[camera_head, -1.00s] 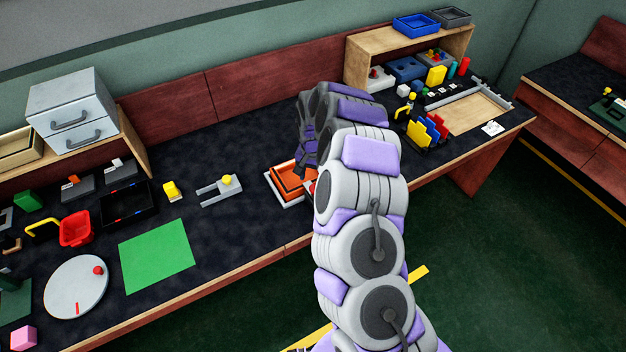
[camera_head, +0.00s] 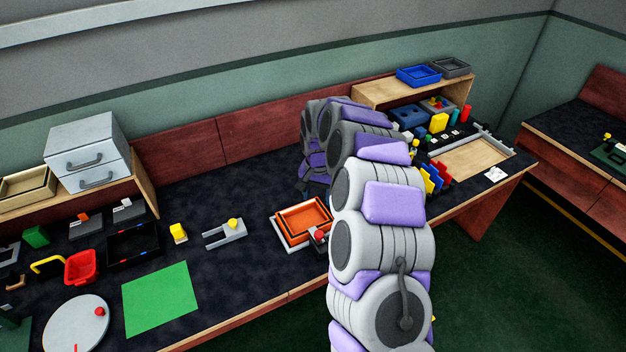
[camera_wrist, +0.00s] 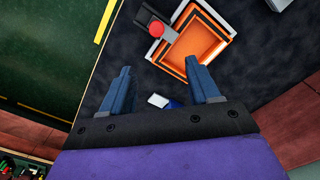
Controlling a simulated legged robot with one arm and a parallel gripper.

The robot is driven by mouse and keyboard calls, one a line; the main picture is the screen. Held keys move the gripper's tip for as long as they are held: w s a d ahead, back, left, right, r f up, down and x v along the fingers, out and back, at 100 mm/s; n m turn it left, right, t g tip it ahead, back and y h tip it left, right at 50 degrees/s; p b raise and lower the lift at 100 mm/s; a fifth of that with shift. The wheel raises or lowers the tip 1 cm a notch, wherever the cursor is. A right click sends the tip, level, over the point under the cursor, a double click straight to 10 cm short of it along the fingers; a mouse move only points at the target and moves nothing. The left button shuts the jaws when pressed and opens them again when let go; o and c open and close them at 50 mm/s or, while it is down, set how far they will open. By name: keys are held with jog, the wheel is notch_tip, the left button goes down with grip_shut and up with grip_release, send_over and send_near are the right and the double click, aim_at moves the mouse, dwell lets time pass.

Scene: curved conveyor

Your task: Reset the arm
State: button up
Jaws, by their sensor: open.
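My gripper shows in the wrist view (camera_wrist: 162,88) with its two blue fingers spread apart and nothing between them. It hangs above the dark tabletop, near the orange tray (camera_wrist: 197,42). In the head view my gripper (camera_head: 304,190) is small and partly hidden behind my purple and grey arm, which is folded up at the right of the orange tray (camera_head: 283,222). A red button on a dark block (camera_wrist: 156,29) sits beside the tray. A small white and blue item (camera_wrist: 160,101) lies on the table beyond the gripper's base.
A wooden shelf (camera_head: 376,93) with blue bins stands at the back right. A grey drawer box (camera_head: 88,160) stands at the back left. A green sheet (camera_head: 160,300) and a grey disc (camera_head: 62,325) lie at the front left. The table's middle is mostly clear.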

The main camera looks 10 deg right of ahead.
jog(key=s+a+r+n, duration=0.1)
jog(key=s+r+n, duration=0.1)
jog(key=s+r, duration=0.6)
jog(key=s+a+r+n, duration=0.2)
jog(key=s+r, duration=0.3)
jog(key=s, duration=0.6)
jog(key=s+d+g, duration=0.1)
jog(key=s+d, duration=0.1)
jog(key=s, duration=1.1)
jog(key=s+d+r+n, duration=0.1)
jog(key=s+d, duration=0.1)
jog(key=s, duration=1.1)
jog(key=shift+s+d+r+g, duration=0.15)
jog(key=shift+s+r+g, duration=0.15)
jog(key=shift+g, duration=0.1)
jog(key=shift+w, duration=0.1)
